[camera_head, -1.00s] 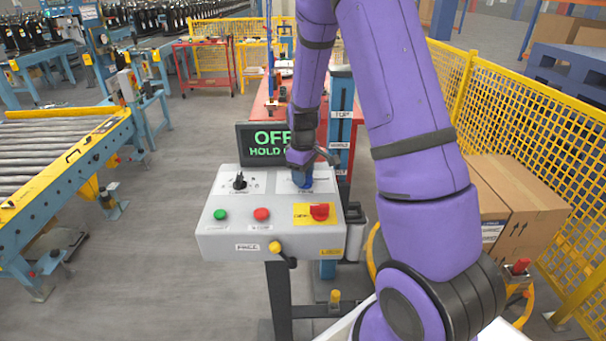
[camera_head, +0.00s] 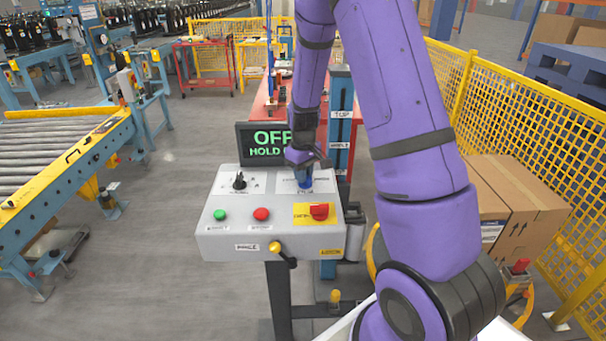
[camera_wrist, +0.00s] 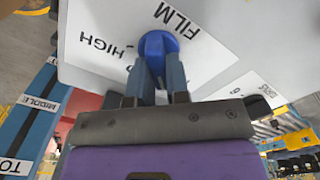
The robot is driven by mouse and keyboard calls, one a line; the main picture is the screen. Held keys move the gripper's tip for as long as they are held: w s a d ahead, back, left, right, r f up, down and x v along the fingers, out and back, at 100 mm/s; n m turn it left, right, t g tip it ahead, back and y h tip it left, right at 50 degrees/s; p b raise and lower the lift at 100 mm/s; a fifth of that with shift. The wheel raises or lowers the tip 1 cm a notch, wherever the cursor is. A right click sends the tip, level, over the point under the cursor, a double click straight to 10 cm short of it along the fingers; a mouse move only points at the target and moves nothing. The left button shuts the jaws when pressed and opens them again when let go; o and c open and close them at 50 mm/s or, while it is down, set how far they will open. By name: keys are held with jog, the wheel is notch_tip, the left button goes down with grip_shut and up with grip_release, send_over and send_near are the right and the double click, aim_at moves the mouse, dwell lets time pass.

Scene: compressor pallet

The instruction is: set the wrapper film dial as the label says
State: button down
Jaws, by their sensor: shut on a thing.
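The control box (camera_head: 230,244) stands on a post in front of me. Its blue film dial (camera_head: 305,185) is at the top right of the panel, mostly covered by my gripper (camera_head: 304,176). In the wrist view, the two fingers of my gripper (camera_wrist: 158,68) are shut on the sides of the blue dial (camera_wrist: 157,42). Its white label shows "FILM" and "HIGH" (camera_wrist: 98,43); the other marks are partly hidden, and I cannot tell which mark the dial points to. A small white label (camera_head: 260,247) on the box front is too small to read surely.
The panel also has a black selector (camera_head: 239,181), green (camera_head: 220,214) and red (camera_head: 261,214) buttons, and a red switch (camera_head: 319,211) on yellow. A screen (camera_head: 255,145) behind shows "OFF" and "HOLD", partly hidden. A blue post with labels (camera_head: 340,125) stands close behind right.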

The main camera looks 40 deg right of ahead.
jog(key=m, duration=0.4)
jog(key=shift+d+m, duration=0.1)
jog(key=shift+m, duration=0.2)
jog(key=shift+d+m, duration=0.15)
jog(key=shift+m, duration=1.75)
jog(key=c, duration=1.1)
grip_release()
jog(key=shift+r, duration=0.1)
notch_tip(320, 180, up, 11)
